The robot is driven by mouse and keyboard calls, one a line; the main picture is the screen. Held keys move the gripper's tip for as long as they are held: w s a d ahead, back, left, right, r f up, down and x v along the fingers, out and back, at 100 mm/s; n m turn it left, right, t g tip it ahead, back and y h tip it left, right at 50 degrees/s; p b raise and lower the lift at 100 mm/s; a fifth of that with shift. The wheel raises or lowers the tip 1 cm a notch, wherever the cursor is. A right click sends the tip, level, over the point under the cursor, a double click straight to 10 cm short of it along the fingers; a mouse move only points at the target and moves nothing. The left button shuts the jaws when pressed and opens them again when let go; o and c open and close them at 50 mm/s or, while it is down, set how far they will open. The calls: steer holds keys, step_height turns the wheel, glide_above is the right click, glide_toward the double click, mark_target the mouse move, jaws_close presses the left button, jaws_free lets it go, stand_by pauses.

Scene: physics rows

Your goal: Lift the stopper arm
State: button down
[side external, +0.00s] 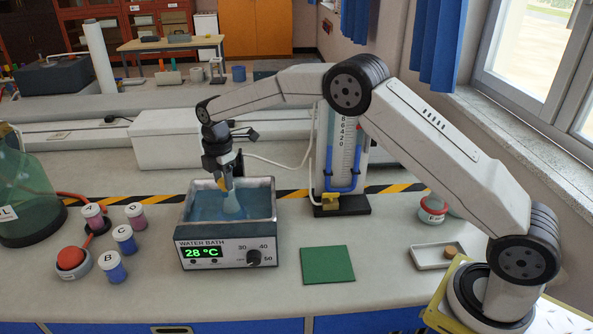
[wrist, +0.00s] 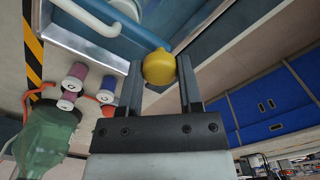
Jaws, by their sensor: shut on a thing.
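My gripper (side external: 227,181) points down over the water bath (side external: 226,257), a metal box with blue water and a display reading 28 °C. In the wrist view, my gripper (wrist: 160,70) is shut on a rounded yellow piece (wrist: 159,66), which sits between its two fingertips. I cannot tell whether the two are joined. A yellow block (side external: 331,201) is at the foot of the upright tube gauge. I cannot tell which part is the stopper arm.
Several small capped jars (side external: 123,238), a red button (side external: 71,259) and a large green vessel (side external: 35,200) stand left of the bath. The gauge (side external: 342,160) stands behind.

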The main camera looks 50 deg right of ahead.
steer(key=shift+r, duration=0.1)
stand_by(0.3)
steer(key=shift+w+d+r, duration=0.3)
steer(key=shift+r, duration=0.6)
steer(key=shift+w+d+r, duration=0.3)
steer(key=shift+d+r, duration=0.05)
steer(key=shift+r, duration=0.6)
steer(key=shift+w+d+r, duration=0.3)
steer(key=shift+r, duration=0.6)
steer(key=shift+w+d+r, duration=0.45)
steer(key=shift+d+r, duration=0.05)
steer(key=shift+r, duration=0.2)
steer(key=shift+w+d+r, duration=0.45)
steer(key=shift+d+r, duration=0.05)
steer(key=shift+r, duration=0.15)
steer(key=shift+w+d+r, duration=0.45)
steer(key=shift+d+r, duration=0.05)
steer(key=shift+r, duration=0.2)
steer(key=shift+w+r, duration=0.1)
